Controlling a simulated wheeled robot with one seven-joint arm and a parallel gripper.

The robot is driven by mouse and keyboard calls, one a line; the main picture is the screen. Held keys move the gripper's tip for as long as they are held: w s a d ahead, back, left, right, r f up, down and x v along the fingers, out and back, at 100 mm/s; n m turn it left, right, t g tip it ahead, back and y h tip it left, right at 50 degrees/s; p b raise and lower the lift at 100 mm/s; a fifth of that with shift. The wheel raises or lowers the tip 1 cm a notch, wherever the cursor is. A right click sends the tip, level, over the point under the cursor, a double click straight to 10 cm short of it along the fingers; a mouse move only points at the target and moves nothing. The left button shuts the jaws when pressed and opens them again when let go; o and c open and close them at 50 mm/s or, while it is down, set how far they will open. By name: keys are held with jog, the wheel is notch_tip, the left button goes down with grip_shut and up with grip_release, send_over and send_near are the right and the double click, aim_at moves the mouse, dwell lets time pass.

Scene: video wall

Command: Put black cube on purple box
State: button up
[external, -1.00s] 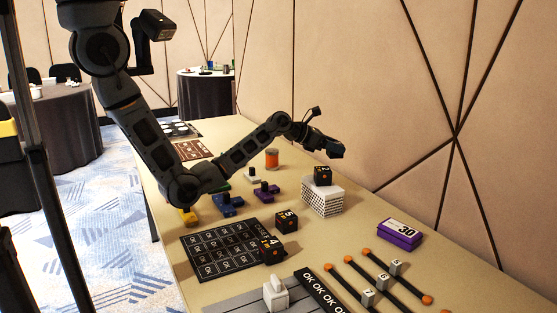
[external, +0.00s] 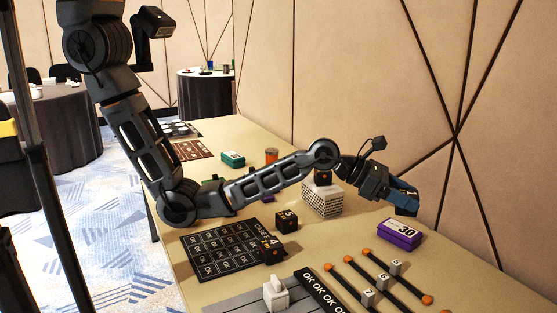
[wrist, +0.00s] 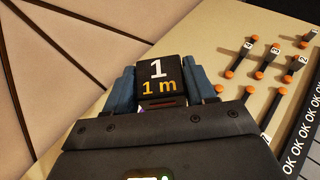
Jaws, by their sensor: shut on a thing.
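My gripper (external: 407,205) is shut on a black cube (wrist: 160,72) marked "1" and "1 m", which sits between the blue fingers in the wrist view. The purple box (external: 401,236), with a white "30" label on top, lies on the table close below my gripper. A small gap seems to show between them.
Another black cube (external: 323,178) stands on a white patterned box (external: 322,203), just behind my arm. More black cubes (external: 287,222) are by the black board (external: 222,246). Orange-ended rods (external: 385,271) lie in front. The wall is close behind the purple box.

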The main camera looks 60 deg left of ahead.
jog(key=shift+s+d+f, duration=0.1)
jog(key=shift+d, duration=0.15)
jog(key=w+a+f, duration=0.2)
jog(key=w+a+f+b, duration=0.1)
jog(key=w+a+f, duration=0.1)
jog(key=w+a, duration=0.1)
jog(key=w+a+f, duration=0.2)
jog(key=w, duration=0.1)
jog(key=shift+w+a+f, duration=0.15)
jog(key=shift+w+f, duration=0.1)
jog(key=shift+f, duration=0.15)
jog(key=shift+f+b, duration=0.55)
jog(key=shift+f, duration=1.4)
jog(key=shift+f, duration=0.1)
jog(key=o, duration=1.1)
jog(key=shift+c, duration=0.2)
jog(key=shift+s, duration=0.1)
jog(key=p+v, duration=0.1)
jog(key=v, duration=1.1)
